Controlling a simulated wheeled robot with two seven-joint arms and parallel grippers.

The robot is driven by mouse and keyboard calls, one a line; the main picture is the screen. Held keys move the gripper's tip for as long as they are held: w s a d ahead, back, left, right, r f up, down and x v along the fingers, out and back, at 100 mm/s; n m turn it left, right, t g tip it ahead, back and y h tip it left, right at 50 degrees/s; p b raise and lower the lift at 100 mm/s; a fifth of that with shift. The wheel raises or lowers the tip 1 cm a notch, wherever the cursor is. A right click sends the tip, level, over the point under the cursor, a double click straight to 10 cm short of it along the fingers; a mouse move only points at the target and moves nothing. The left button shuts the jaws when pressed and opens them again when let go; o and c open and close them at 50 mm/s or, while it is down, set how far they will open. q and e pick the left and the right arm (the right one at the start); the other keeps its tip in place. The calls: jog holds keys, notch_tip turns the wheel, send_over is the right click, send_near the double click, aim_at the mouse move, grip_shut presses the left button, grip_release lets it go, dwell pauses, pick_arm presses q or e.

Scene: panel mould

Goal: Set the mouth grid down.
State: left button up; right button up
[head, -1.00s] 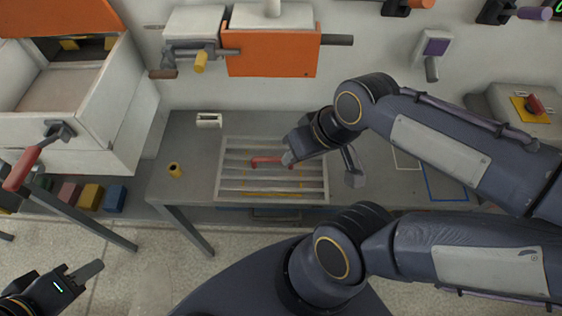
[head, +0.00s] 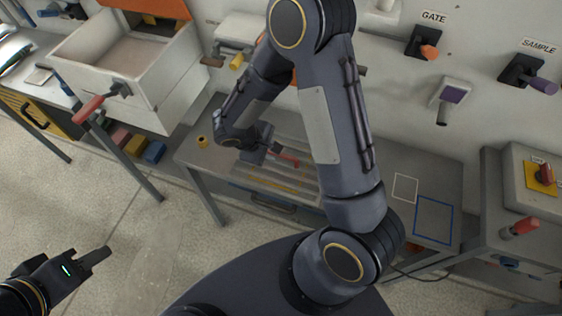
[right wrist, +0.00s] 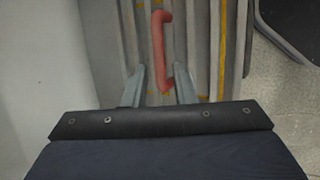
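The mouth grid (head: 262,181), a pale slatted frame with a red handle (head: 288,159), lies on the grey workbench. My right arm hides much of it in the head view. My right gripper (head: 270,145) is at the handle. In the right wrist view the red handle (right wrist: 158,40) stands over the slats (right wrist: 198,50). Its near end lies between the two fingers of my right gripper (right wrist: 160,85), which are apart, with gaps beside the handle. My left gripper (head: 92,258) is low at the left, over the floor, away from the grid; its finger gap is not clear.
A yellow cylinder (head: 202,142) stands at the bench's left end. White (head: 405,188) and blue (head: 433,220) outlines mark clear bench at the right. An open white drawer box (head: 120,70) with a red-handled lever (head: 90,108) is at the left. A grey cabinet (head: 510,185) stands at the right.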

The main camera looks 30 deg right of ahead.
aim_at(281, 155)
jog(key=p+x, duration=0.1)
jog(key=x, duration=0.6)
jog(key=shift+r, duration=0.1)
grip_shut()
